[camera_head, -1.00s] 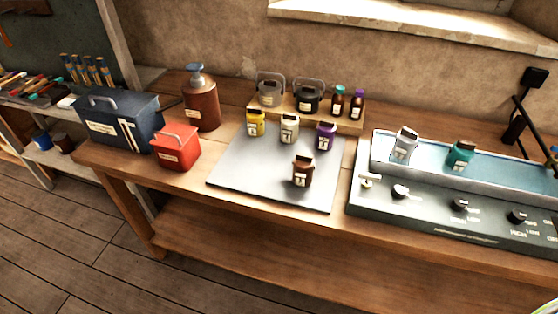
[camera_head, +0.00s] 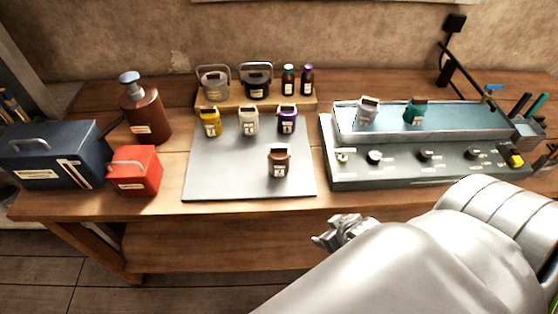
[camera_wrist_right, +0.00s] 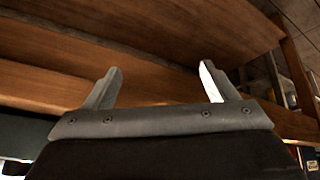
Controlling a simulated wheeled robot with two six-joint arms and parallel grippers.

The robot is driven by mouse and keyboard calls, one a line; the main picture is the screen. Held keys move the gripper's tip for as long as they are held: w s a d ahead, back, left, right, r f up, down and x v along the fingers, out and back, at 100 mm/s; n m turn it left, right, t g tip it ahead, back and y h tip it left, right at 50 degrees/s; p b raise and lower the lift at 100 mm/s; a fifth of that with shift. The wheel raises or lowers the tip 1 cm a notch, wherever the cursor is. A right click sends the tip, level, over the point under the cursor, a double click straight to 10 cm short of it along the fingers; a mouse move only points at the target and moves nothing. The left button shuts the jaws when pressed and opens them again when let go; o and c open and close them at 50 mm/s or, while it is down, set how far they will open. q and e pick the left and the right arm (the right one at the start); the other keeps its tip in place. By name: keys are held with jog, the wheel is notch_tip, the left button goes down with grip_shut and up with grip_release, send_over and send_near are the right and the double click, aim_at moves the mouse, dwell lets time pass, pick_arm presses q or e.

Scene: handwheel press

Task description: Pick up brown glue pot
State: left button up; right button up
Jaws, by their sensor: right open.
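The brown glue pot (camera_head: 279,161) stands upright on the grey mat (camera_head: 230,188), near its front right part, with a pale label facing me. My right arm reaches in from the lower right of the head view. My right gripper (camera_head: 340,232) is in front of the bench edge, below and to the right of the pot, and apart from it. In the right wrist view my right gripper (camera_wrist_right: 160,85) is open and empty, with wooden boards beyond its fingers. The pot does not show there. My left gripper is not in view.
Yellow (camera_head: 210,122), cream (camera_head: 249,120) and purple (camera_head: 287,119) pots stand behind the brown one. A red box (camera_head: 134,171) is on the left. A control unit (camera_head: 400,165) with a blue-topped bath is on the right. The mat's front left is clear.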

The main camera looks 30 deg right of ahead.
notch_tip(320, 180, up, 11)
jog(key=w+a+n+t+y, duration=0.1)
jog(key=w+a+n+t, duration=0.1)
jog(key=t+y, duration=0.3)
jog(key=t, duration=0.2)
send_near(283, 153)
jog(key=x, duration=0.6)
jog(key=shift+w+a+f, duration=0.1)
jog(key=shift+f, duration=0.15)
jog(key=shift+w+a+p, duration=0.15)
jog(key=shift+w+p, duration=0.35)
jog(key=shift+w, duration=0.05)
jog(key=shift+p+x, duration=0.45)
jog(key=shift+x, duration=1.65)
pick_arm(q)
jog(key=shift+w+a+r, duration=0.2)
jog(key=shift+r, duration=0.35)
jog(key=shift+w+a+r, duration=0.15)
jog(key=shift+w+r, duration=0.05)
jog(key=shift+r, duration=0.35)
pick_arm(e)
jog(key=shift+s, duration=0.1)
jog(key=shift+c, duration=0.5)
jog(key=shift+n, duration=0.3)
jog(key=c, duration=1.6)
